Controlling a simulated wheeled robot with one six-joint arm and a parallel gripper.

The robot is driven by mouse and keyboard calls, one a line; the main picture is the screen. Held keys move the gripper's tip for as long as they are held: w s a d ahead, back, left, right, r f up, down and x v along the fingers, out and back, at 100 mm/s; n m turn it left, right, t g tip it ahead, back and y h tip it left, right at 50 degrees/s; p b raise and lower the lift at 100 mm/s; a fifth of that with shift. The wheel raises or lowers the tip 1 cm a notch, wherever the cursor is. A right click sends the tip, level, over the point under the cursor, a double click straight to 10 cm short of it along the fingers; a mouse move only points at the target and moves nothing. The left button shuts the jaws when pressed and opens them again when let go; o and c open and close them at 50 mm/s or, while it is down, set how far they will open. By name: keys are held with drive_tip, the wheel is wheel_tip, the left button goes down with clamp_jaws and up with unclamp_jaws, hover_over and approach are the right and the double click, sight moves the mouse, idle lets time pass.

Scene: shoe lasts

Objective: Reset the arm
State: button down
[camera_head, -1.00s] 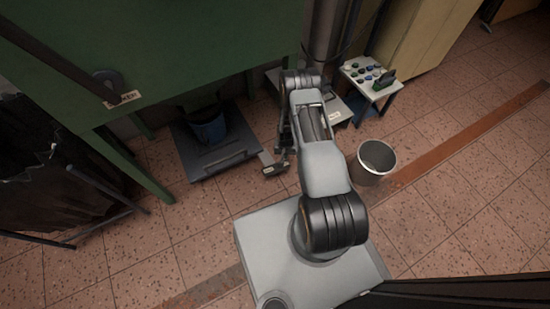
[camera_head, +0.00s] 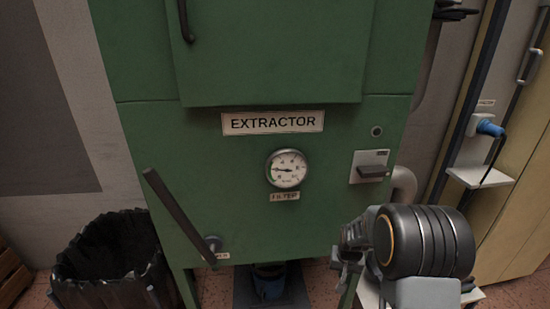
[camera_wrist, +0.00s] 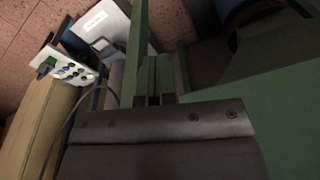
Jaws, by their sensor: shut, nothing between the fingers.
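My arm shows at the lower right of the head view, in front of the green extractor cabinet (camera_head: 330,215). Its thick black-ringed joint hides part of what lies behind it. My gripper (camera_wrist: 154,99) shows in the wrist view as two small dark fingertips close together beyond a dark housing. It is shut and holds nothing. In the head view the hand end of the arm is partly hidden behind the joint, so its distance from the cabinet is hard to tell.
The cabinet carries a dial gauge (camera_head: 287,169), a switch box (camera_head: 371,167) and a long lever (camera_head: 180,215). A dark bin (camera_head: 112,262) stands at left. A blue plug (camera_head: 489,127) is at right. In the wrist view, a button panel (camera_wrist: 68,70) lies at upper left.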

drive_tip(key=s+a+r+n+p, duration=0.1)
drive_tip(key=s+r+p, duration=0.4)
drive_tip(key=r, duration=0.7)
drive_tip(key=s+a+r+t+p, duration=0.1)
drive_tip(key=s+r+p, duration=0.5)
drive_tip(key=r, duration=0.7)
drive_tip(key=s+a+r+n+t+p, duration=0.1)
drive_tip(key=s+a+r+p, duration=0.2)
drive_tip(key=r, duration=1)
drive_tip(key=s+p, duration=0.3)
drive_tip(key=s, duration=0.1)
drive_tip(key=shift+a+n, duration=0.2)
drive_tip(key=shift+n, duration=0.1)
drive_tip(key=shift+s, duration=0.1)
